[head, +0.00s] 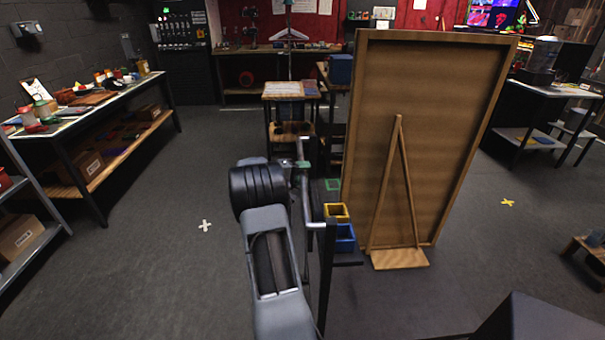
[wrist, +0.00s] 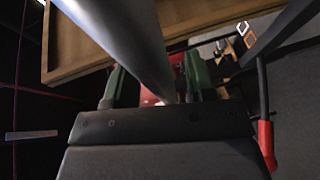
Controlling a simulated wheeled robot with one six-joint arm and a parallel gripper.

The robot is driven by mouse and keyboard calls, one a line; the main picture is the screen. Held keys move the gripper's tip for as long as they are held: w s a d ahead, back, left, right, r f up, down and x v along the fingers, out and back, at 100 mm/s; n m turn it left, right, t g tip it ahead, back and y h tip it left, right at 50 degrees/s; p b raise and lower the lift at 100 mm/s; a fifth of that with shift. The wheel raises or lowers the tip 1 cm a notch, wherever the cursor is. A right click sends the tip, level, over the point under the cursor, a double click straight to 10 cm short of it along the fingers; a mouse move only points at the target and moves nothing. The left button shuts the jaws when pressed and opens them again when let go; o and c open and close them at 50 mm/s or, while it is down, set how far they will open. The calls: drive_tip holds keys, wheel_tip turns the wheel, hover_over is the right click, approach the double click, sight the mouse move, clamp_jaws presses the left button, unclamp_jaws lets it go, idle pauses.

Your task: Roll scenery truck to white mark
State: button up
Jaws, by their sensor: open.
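The scenery truck is a tall wooden flat (head: 435,130) with a wooden brace behind it, standing upright on a dark base. A grey push rail (head: 306,200) on black posts is at its left side. The white mark (head: 205,226) is a taped cross on the floor, left of the truck and my arm. My gripper (head: 301,163) is at the far part of the rail. In the wrist view, the rail (wrist: 130,40) runs between the green fingers of my open gripper (wrist: 158,85). Whether the fingers touch it, I cannot tell.
Yellow (head: 337,211) and blue (head: 344,238) bins sit at the truck's left edge. A yellow cross (head: 508,202) is on the floor to the right. A workbench (head: 95,120) stands at the left and a wooden cart (head: 291,90) behind. Floor around the white mark is clear.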

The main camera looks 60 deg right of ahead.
clamp_jaws()
idle(0.4)
